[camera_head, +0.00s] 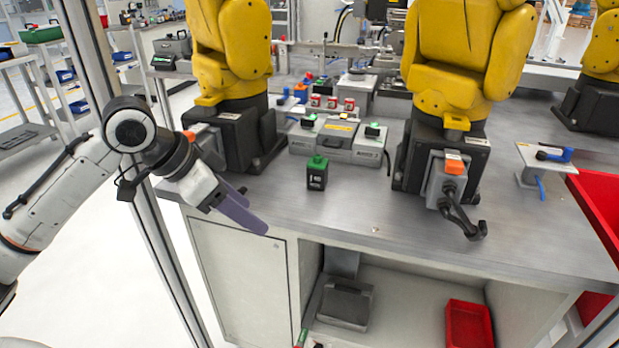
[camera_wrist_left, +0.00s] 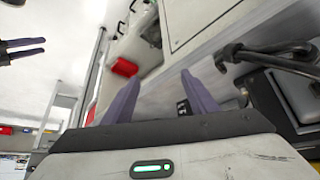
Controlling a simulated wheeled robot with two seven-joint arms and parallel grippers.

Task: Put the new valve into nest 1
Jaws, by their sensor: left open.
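A black block with a green top and white marks (camera_head: 316,176), which looks like the valve, stands upright on the grey worktop. It also shows small in the left wrist view (camera_wrist_left: 184,107), partly behind a finger. A grey fixture (camera_head: 338,139) with small green-topped parts at its left and right sits just behind it; I cannot read any nest numbers. My left gripper (camera_head: 246,208), with purple fingers, is open and empty, to the left of the block and apart from it. My right gripper (camera_wrist_left: 24,48) shows only in the left wrist view, open and empty.
Yellow robot arms on black bases (camera_head: 235,140) (camera_head: 440,150) flank the fixture. A dark cable (camera_head: 462,215) hangs at the right base. A blue-handled item (camera_head: 555,153) sits on a small stand. Red bins (camera_head: 469,324) are below and at right.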

